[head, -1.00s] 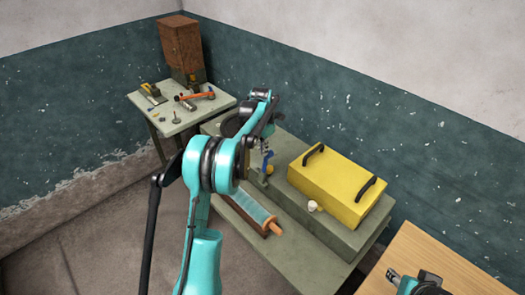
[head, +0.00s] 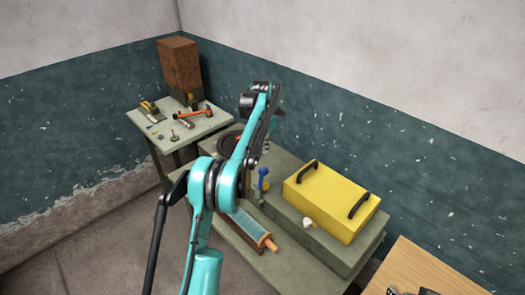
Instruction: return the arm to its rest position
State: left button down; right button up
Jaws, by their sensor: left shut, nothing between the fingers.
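My left arm rises from the bottom of the head view and bends up and over the workbench. My left gripper (head: 253,162) is dark and hangs down beside my teal forearm, above the bench. It looks shut and empty; my own arm hides part of it.
A side table (head: 205,128) holds a hammer (head: 195,114) and a brown wooden block (head: 180,65). A wooden tabletop (head: 405,262) is at lower right.

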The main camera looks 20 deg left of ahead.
dwell(0.3)
pick_arm(q)
jog(key=shift+s+d+r, duration=0.1)
jog(key=s+d+r+m+t+b, duration=0.2)
jog(key=s+d+m+b, duration=0.2)
jog(key=s+d+m, duration=0.35)
jog(key=s+d+r+m+t+b, duration=0.1)
jog(key=s+d+r+m+b, duration=0.2)
jog(key=s+m, duration=0.7)
jog(key=s+d+f+m+t+b, duration=0.1)
jog(key=s+d+f+m+b, duration=0.1)
jog(key=s+f+m, duration=0.5)
jog(key=s+d+f+m+t+b, duration=0.2)
jog(key=s+f+m, duration=0.5)
jog(key=s, duration=0.5)
jog(key=d+f+b, duration=0.1)
jog(key=d, duration=0.1)
jog(key=shift+s+d, duration=0.3)
jog(key=shift+d, duration=0.05)
